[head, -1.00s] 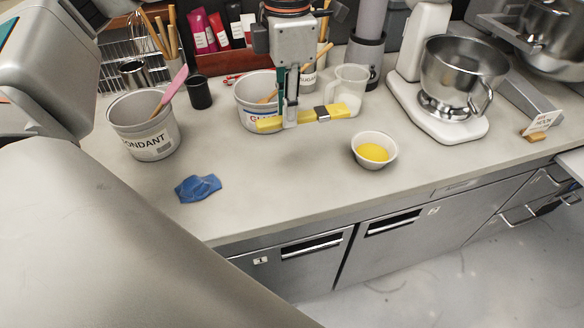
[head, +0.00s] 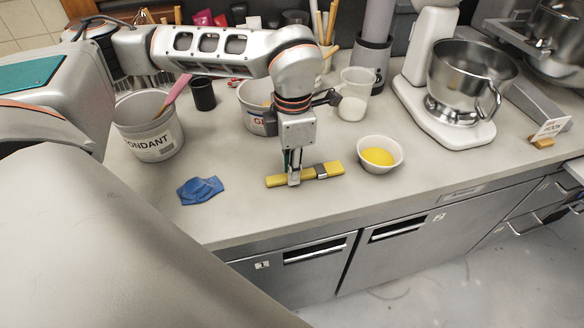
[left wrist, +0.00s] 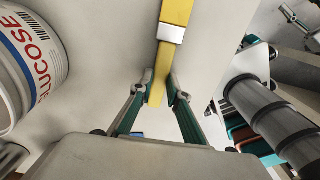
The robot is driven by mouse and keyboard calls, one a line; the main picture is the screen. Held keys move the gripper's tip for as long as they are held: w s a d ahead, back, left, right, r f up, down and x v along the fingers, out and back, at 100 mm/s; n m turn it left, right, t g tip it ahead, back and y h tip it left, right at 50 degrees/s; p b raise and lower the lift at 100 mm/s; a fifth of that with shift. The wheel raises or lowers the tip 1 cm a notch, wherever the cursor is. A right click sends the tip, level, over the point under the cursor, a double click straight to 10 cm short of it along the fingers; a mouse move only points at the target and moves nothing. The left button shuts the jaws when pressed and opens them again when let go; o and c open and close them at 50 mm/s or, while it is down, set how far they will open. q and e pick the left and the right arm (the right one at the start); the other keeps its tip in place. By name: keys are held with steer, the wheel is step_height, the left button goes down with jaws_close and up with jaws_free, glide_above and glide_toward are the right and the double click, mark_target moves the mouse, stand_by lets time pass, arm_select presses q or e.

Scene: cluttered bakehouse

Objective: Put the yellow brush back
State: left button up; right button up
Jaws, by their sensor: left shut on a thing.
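The yellow brush (head: 308,174), with a grey metal band, lies level along the front part of the counter in the head view. My left gripper (head: 294,182) points down and is shut on the brush near its left end. In the left wrist view the brush (left wrist: 176,14) runs between the two fingers (left wrist: 160,82), and its metal band sits beyond them. I cannot tell whether the brush touches the counter.
A white bowl of yellow filling (head: 380,154) stands just right of the brush. A blue cloth (head: 200,190) lies to the left. The counter's front edge is near.

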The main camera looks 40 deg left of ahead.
arm_select(q)
steer(key=shift+f, duration=0.15)
steer(key=o, duration=0.9)
steer(key=shift+o, duration=0.2)
step_height(320, 180, up, 12)
steer(key=shift+p, duration=0.4)
step_height(320, 180, down, 12)
steer(key=shift+r+b, duration=0.1)
steer(key=shift+b, duration=0.35)
steer(key=shift+r, duration=1.45)
